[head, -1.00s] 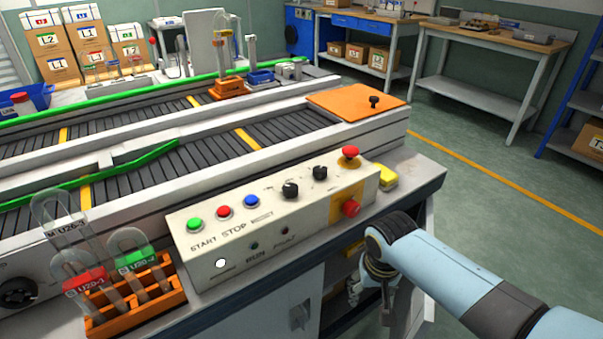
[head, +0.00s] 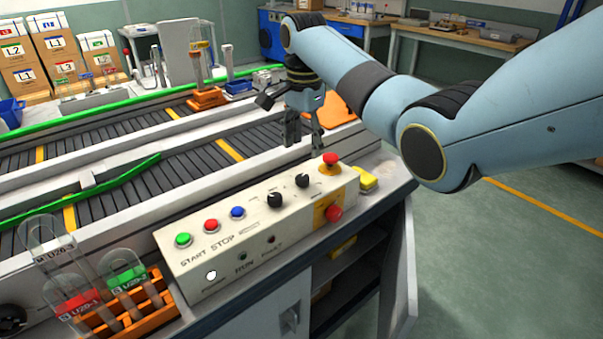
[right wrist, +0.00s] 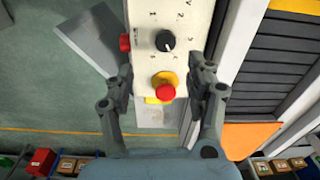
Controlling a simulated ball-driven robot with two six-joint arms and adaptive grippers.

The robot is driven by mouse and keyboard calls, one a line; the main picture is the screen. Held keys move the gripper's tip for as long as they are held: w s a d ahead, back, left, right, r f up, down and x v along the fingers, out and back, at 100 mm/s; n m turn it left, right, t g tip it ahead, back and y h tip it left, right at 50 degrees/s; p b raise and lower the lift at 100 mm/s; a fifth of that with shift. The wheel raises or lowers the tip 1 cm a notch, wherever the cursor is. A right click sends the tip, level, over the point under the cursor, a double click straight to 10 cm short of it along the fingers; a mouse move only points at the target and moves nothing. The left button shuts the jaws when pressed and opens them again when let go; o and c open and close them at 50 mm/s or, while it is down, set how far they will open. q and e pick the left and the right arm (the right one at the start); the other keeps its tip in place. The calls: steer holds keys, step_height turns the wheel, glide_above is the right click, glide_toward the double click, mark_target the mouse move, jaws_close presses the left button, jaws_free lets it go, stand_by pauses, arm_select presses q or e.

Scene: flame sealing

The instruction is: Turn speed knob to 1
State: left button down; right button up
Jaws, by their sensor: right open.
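The cream control box (head: 205,258) stands at the front edge of the conveyor bench. Two black knobs sit on its top: a left knob (head: 274,200) and a right knob (head: 302,181). I cannot tell which is the speed knob in the head view. In the right wrist view one black knob (right wrist: 165,40) with a white pointer line and small marks around it lies beyond my fingertips. My right gripper (head: 302,137) is open and empty, pointing down above the box's far right end. It also shows in the right wrist view (right wrist: 162,78). My left gripper is not in view.
Green, red and blue buttons line the left. An orange tube rack (head: 150,311) stands left of the box. Conveyor belts run behind.

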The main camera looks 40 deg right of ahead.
mark_target(302, 177)
steer(key=shift+m, duration=0.5)
steer(key=f, duration=0.3)
steer(key=f+b, duration=0.1)
steer(key=f, duration=0.2)
steer(key=w+f, duration=0.1)
steer(key=f, duration=0.2)
steer(key=shift+d+f+b, duration=0.15)
steer(key=shift+f+b, duration=0.1)
steer(key=shift+b, duration=0.05)
steer(key=shift+c, duration=0.3)
jaws_close()
